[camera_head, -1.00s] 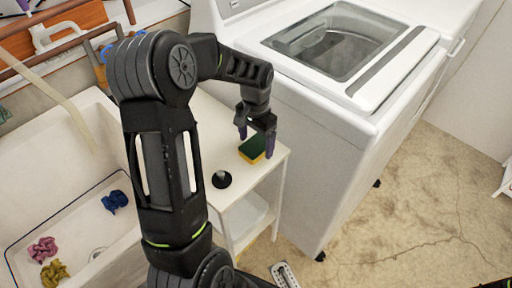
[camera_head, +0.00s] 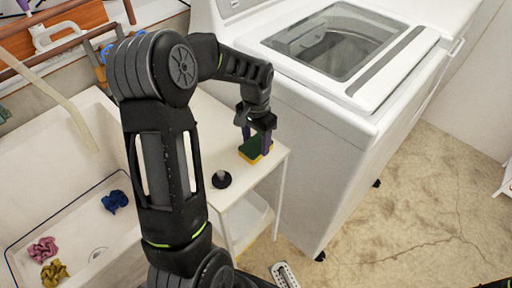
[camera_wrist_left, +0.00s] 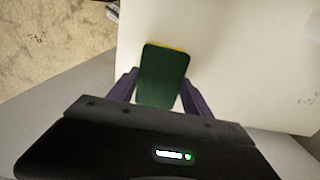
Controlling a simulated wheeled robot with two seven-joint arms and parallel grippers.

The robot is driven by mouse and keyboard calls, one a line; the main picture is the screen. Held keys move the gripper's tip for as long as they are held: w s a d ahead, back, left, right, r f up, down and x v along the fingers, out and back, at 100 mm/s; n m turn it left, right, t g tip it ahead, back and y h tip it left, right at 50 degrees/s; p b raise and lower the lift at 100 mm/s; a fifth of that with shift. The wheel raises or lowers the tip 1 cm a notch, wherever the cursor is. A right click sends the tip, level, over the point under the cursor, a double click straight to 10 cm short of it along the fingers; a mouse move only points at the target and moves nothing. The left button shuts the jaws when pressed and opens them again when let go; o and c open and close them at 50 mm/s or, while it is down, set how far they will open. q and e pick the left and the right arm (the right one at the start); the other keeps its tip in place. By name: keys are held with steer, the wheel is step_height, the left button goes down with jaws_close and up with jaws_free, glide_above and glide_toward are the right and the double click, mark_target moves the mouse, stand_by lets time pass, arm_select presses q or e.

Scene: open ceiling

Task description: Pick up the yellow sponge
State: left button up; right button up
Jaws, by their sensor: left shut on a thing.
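The yellow sponge (camera_head: 252,151) has a dark green top and yellow sides. It lies on the white shelf top near its right front corner, beside the washing machine. In the left wrist view the sponge (camera_wrist_left: 164,77) shows its green face with a thin yellow edge at the far end. My left gripper (camera_head: 257,146) points down over the sponge with its purple fingers at two opposite sides. In the left wrist view the left gripper (camera_wrist_left: 163,92) is shut on the sponge. The sponge looks to be still at the shelf surface. My right gripper is not in view.
A small black stopper-like object (camera_head: 221,180) stands on the shelf top (camera_head: 262,173) nearby. The washing machine (camera_head: 322,135) rises close on the right. A white sink (camera_head: 62,178) with blue, pink and yellow cloths is on the left. Floor is open at the right.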

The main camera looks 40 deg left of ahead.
mark_target(256, 145)
arm_select(q)
steer(key=shift+r, duration=0.1)
steer(key=shift+c, duration=0.4)
steer(key=shift+r, duration=0.3)
step_height(256, 145, up, 9)
steer(key=shift+r, duration=0.15)
